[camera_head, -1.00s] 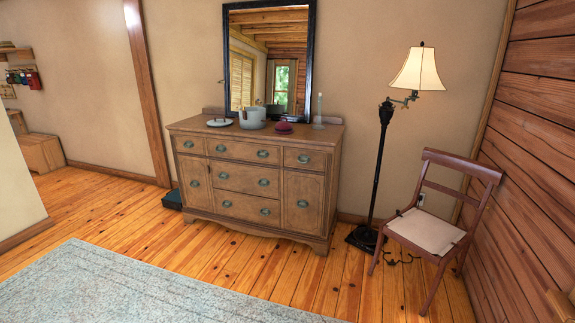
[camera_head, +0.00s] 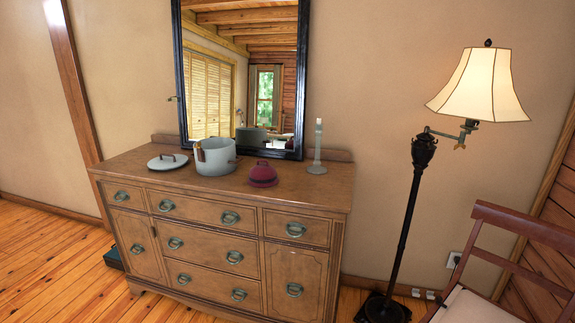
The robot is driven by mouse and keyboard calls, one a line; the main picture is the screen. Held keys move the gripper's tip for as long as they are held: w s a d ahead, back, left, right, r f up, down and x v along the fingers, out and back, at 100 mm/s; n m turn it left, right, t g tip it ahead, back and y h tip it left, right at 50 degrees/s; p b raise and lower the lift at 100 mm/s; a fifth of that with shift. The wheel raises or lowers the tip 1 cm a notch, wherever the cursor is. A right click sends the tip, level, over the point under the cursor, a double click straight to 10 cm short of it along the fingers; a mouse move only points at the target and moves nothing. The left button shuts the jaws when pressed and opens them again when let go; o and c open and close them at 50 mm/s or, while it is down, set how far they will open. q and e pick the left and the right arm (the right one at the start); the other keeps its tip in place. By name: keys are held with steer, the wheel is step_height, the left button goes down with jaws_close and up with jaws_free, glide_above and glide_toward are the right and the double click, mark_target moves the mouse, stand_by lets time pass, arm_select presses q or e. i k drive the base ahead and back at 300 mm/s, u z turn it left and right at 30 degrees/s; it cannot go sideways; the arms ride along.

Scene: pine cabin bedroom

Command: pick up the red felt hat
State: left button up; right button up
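The red felt hat (camera_head: 263,175) is small and dark red, with a rounded crown and a brim. It sits brim down on top of the wooden dresser (camera_head: 308,194), right of the middle. It stands between a pale pot and a candlestick, apart from both. Neither of my grippers shows in the head view.
A pale pot (camera_head: 215,158) and its lid (camera_head: 167,162) are left of the hat; a candlestick (camera_head: 317,150) is to its right. A mirror (camera_head: 215,70) stands behind. A floor lamp (camera_head: 410,215) and a chair (camera_head: 530,228) are on the right. The dresser top in front of the hat is clear.

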mark_target(262, 175)
steer(key=z, duration=0.2)
steer(key=i, duration=1.4)
steer(key=z, duration=0.25)
